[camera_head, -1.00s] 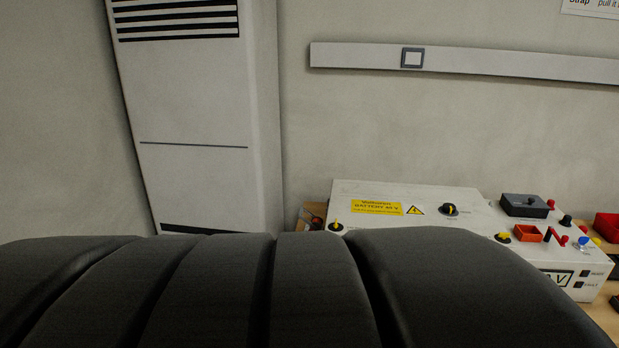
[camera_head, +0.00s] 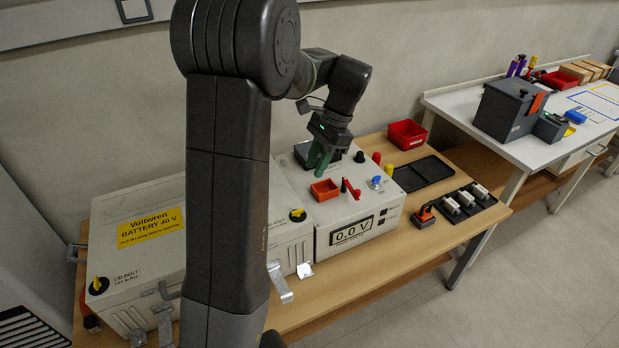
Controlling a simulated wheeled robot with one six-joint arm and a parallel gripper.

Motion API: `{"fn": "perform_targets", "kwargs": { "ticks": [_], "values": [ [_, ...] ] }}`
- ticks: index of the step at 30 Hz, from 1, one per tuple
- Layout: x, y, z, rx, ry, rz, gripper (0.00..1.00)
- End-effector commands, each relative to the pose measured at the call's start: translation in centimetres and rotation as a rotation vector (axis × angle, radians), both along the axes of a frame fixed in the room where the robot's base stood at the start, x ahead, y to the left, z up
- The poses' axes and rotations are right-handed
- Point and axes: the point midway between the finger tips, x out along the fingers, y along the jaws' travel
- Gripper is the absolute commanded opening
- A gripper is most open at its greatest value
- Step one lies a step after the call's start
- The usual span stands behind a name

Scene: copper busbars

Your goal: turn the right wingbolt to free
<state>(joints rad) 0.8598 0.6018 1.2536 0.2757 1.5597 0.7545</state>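The white battery box (camera_head: 140,198) stands on the wooden bench with a yellow "Voltwren BATTERY 40 V" label. The right wingbolt (camera_head: 297,215), a black knob with a yellow wing, sits near the box's front right corner. The left wingbolt (camera_head: 98,285) sits at its front left, beside the words "LID BOLT turn to free". My arm hides the middle of the battery box.
The meter box (camera_head: 352,234) reads 0.0 V and carries an orange tray (camera_head: 325,190), a blue knob (camera_head: 376,182) and a red-handled part. A red bin (camera_head: 407,135), a black tray (camera_head: 424,173) and a rack of white parts (camera_head: 465,202) lie to the right. Silvery strips hang at the front.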

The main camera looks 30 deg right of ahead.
Motion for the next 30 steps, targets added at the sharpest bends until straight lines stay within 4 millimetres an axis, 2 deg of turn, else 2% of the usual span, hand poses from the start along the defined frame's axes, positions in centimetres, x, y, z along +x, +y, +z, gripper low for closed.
{"fn": "perform_targets", "kwargs": {
  "ticks": [3,7,21,25,30],
  "values": [
    [-0.1,-0.7,-0.1,0.01,0.005,-0.028,0.27],
    [-0.1,-0.1,-1.4,0.012,0.007,-0.028,0.27],
    [0.3,3.6,-10.1,0.011,0.007,-0.025,0.27],
    [0.4,4.2,-11.6,0.01,0.007,-0.024,0.27],
    [0.4,4.5,-12.5,0.008,0.006,-0.026,0.27]
  ]
}}
